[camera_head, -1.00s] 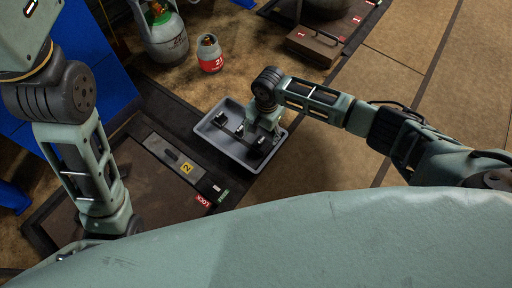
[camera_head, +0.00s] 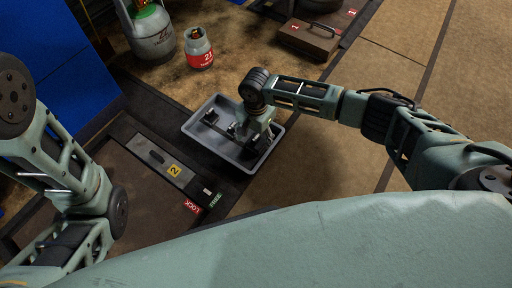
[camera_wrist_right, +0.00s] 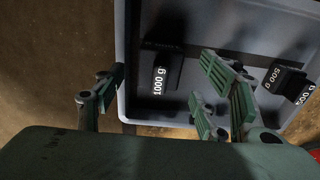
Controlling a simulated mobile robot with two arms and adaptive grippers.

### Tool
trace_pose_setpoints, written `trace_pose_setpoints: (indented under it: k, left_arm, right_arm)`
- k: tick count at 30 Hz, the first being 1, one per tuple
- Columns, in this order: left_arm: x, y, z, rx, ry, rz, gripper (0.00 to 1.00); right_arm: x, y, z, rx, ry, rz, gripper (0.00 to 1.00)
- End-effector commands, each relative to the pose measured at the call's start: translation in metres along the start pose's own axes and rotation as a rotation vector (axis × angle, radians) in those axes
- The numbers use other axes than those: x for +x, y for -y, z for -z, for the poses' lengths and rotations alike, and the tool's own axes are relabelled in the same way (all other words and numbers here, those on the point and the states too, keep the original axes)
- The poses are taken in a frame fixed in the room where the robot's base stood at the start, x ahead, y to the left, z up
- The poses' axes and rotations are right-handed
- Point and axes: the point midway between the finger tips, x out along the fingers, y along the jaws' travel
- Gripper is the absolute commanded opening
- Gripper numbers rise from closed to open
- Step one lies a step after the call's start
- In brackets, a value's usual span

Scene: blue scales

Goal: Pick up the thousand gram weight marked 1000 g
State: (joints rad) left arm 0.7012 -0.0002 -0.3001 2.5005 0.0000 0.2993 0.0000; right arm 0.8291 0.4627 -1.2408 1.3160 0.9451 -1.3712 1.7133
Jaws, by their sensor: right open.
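The 1000 g weight (camera_wrist_right: 160,79) is a dark block with a white label, lying in the grey tray (camera_wrist_right: 131,50) in the right wrist view. My right gripper (camera_wrist_right: 158,84) is open and empty. In that view, its fingers appear on either side of the weight, and I see no contact. In the head view, my right gripper (camera_head: 245,136) points down over the grey tray (camera_head: 193,133), covering part of it. Black weights show there, but their labels are too small to read. My left arm is at the left; its gripper is not visible.
Two weights marked 500 g (camera_wrist_right: 274,76) lie at the right of the tray in the wrist view. A grey gas cylinder (camera_head: 153,40) and a smaller red-banded one (camera_head: 200,55) stand behind the tray. A brown case (camera_head: 308,40) lies at the back right.

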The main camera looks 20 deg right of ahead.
Motion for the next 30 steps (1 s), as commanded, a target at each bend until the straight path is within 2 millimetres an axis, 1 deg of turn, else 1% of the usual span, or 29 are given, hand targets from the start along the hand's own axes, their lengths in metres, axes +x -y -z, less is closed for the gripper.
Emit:
trace_pose_setpoints:
  k: [1,3,13,30]
  left_arm:
    - [-0.0090,-0.0019,0.0032,0.000,0.000,0.000,0.33]
    - [-0.0119,-0.0025,0.0042,0.000,0.000,0.000,0.33]
    - [-0.0118,-0.0026,0.0042,0.000,-0.001,-0.001,0.33]
    - [-0.0119,-0.0027,0.0043,0.000,-0.001,-0.001,0.33]
  right_arm:
    - [0.0104,-0.0007,0.0002,0.000,0.000,-0.002,0.65]
    - [0.0138,-0.0007,0.0000,0.000,0.000,-0.002,0.65]
    - [0.0141,-0.0008,-0.0002,0.001,0.001,-0.002,0.65]
    - [0.0144,-0.0010,-0.0005,0.000,0.001,-0.002,0.15]
